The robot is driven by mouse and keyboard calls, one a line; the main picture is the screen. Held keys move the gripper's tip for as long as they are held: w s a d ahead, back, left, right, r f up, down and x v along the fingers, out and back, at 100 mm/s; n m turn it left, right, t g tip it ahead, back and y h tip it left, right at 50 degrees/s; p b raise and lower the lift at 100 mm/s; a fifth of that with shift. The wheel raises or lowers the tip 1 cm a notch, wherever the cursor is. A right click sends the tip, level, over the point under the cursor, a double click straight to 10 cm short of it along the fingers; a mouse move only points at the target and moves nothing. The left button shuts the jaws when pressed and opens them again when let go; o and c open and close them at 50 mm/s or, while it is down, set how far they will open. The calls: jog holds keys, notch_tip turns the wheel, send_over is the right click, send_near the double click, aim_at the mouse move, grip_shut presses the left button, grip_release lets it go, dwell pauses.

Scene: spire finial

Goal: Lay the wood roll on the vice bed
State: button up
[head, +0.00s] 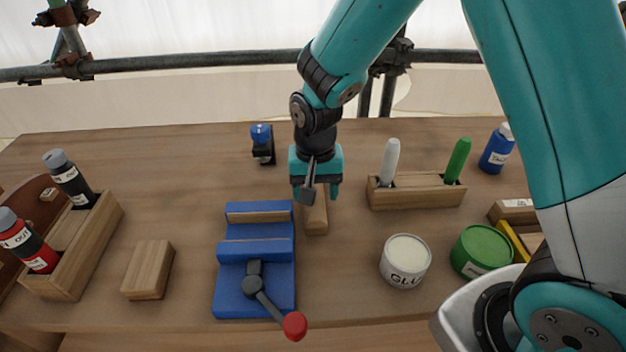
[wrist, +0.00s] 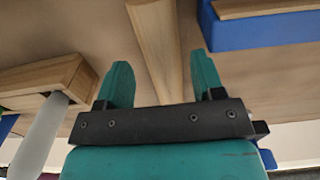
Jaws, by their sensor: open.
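The wood roll (head: 316,218), a light rounded wooden piece, lies on the table just right of the blue vice (head: 228,285). The vice has wooden jaw strips and a grey handle with a red knob. My gripper (head: 316,192) is open and points down over the far part of the roll, hiding that part in the head view. In the wrist view the roll (wrist: 155,35) shows between the two teal fingers of my gripper (wrist: 162,72), with a gap on each side. I cannot tell how far the fingertips are above the table. The vice's blue edge (wrist: 250,35) is at upper right there.
A wooden holder (head: 415,197) with a white and a green marker stands right of the gripper. A glue pot (head: 405,262) and green tin (head: 481,250) stand nearer. A wooden block (head: 148,270) lies left of the vice. A blue-topped tool (head: 262,143) stands behind.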

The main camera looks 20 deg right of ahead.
aim_at(315, 206)
notch_tip(315, 206, down, 5)
jog(key=shift+f, duration=0.1)
jog(key=c, duration=0.9)
